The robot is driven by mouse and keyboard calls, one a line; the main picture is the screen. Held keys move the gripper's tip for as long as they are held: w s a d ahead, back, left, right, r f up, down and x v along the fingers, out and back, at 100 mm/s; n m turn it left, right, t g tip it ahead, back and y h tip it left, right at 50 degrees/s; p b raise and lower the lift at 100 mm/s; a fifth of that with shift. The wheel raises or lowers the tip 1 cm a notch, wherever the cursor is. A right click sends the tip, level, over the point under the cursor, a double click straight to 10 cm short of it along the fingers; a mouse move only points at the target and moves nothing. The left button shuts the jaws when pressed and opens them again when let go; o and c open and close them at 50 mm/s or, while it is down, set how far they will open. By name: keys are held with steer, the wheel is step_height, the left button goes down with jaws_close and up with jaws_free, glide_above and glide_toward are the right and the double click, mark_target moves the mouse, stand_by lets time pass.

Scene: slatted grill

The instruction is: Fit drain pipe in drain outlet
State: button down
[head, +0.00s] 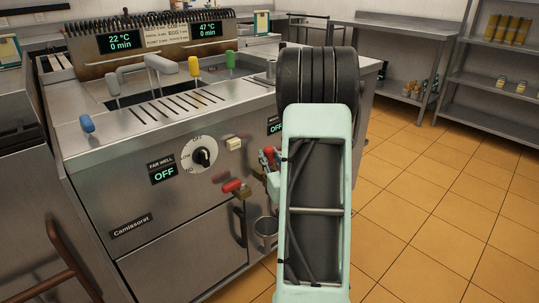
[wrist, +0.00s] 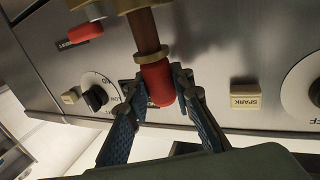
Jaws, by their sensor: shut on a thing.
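My gripper (wrist: 162,92) is shut on the red end of a brown pipe with a brass collar, which I take to be the drain pipe (wrist: 148,35). Its other end runs out of the top of the wrist view. In the head view my gripper (head: 268,161) is mostly hidden behind my arm, with a bit of red between the fingers. I cannot tell whether the pipe touches the outlet.
The steel cooker front has a knob (head: 203,157), a cream button (head: 234,143) and a door handle (head: 240,222). A grey metal cup (head: 265,230) is below my gripper. The tiled floor (head: 440,220) at right is clear.

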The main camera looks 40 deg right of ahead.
mark_target(271, 169)
steer(key=shift+f, duration=1.8)
steer(key=c, duration=1.6)
jaws_free()
steer(key=v, duration=0.7)
steer(key=shift+s, duration=0.25)
steer(key=shift+w, duration=0.1)
